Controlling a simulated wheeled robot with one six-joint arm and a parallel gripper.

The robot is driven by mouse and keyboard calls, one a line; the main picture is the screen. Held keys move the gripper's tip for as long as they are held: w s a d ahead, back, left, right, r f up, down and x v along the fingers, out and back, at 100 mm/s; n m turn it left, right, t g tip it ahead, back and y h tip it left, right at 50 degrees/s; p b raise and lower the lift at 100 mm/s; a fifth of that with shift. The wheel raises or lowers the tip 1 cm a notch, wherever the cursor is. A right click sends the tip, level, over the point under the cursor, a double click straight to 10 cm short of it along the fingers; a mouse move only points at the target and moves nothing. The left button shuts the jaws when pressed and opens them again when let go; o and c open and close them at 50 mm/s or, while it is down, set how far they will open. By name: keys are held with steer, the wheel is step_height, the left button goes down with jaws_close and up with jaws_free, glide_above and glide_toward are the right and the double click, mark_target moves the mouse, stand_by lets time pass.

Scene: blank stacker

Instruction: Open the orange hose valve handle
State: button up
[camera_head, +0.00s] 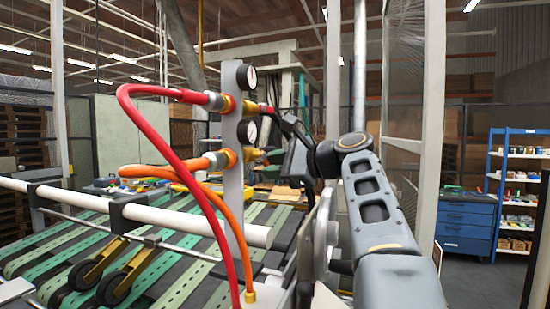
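An orange hose (207,192) loops to a brass fitting on the left side of an upright grey plate (232,135). My gripper (286,148) is just right of this handle, dark and seen from the side. Its fingers are small and overlap the background, so I cannot tell whether they touch the handle or how far apart they are.
A red hose (180,165) and a red handle (266,109) sit above the orange ones, close to my gripper. Two round gauges are on the plate. A white roller bar (190,222) and green belts (60,250) lie at left. A blue cabinet (465,222) stands at right.

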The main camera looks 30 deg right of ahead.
steer(key=s+d+r+n+t+b, duration=0.2)
steer(key=s+d+n+b, duration=0.3)
steer(key=s+n, duration=0.2)
steer(key=shift+s+r+n, duration=0.2)
steer(key=shift+n, duration=0.4)
stand_by(1.0)
steer(key=shift+w+a, duration=0.1)
stand_by(0.4)
